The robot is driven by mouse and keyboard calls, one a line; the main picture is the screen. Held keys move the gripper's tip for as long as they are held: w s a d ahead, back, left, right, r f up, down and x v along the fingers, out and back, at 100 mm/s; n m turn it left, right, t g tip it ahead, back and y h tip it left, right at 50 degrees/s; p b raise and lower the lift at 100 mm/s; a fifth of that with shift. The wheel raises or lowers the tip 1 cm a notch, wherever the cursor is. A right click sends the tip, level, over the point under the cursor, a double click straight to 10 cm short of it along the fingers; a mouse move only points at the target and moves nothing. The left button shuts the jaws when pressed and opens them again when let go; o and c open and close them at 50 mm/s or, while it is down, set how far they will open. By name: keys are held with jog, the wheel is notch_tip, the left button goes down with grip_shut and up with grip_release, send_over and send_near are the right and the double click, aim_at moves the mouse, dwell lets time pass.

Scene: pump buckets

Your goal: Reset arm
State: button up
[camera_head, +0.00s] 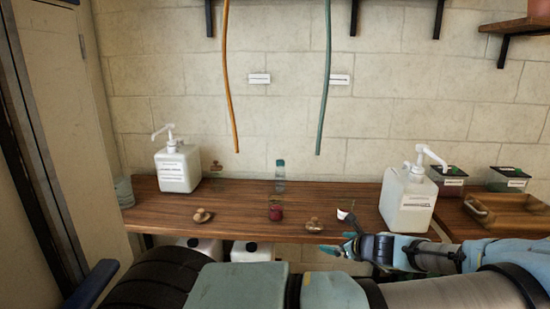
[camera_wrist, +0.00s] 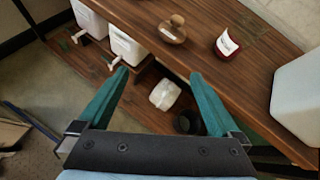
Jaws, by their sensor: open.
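My gripper (camera_head: 340,246) is at the lower right of the head view, in front of the counter's front edge. In the wrist view its two teal fingers (camera_wrist: 160,76) are spread wide apart with nothing between their tips. My arm reaches in from the right side of the head view. The wooden counter (camera_head: 240,224) runs behind the gripper. A white pump bucket (camera_head: 408,203) stands on the counter to the right of the gripper. Another white pump bucket (camera_head: 178,170) stands at the left end.
White containers (camera_wrist: 127,46) stand on the shelf below. An orange hose (camera_head: 229,80) and a green hose (camera_head: 325,90) hang above.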

jog(key=s+a+n+g, duration=0.3)
jog(key=a+n+g, duration=0.1)
jog(key=a+n, duration=0.35)
jog(key=s+a+n+g, duration=0.35)
jog(key=a+n, duration=0.25)
jog(key=a, duration=0.3)
jog(key=s+a+r+n+h, duration=0.1)
jog(key=s+a+r+n, duration=0.2)
jog(key=r+n, duration=0.2)
jog(key=s+a+r+n+g+h, duration=0.1)
jog(key=s+a+r+n, duration=0.2)
jog(key=r, duration=0.4)
jog(key=s+a+r+n+g+h, duration=0.1)
jog(key=s+a+r+n+h, duration=0.1)
jog(key=r+n, duration=0.4)
jog(key=shift+s+a+n, duration=0.35)
jog(key=shift+s+a, duration=0.2)
jog(key=shift+s, duration=0.45)
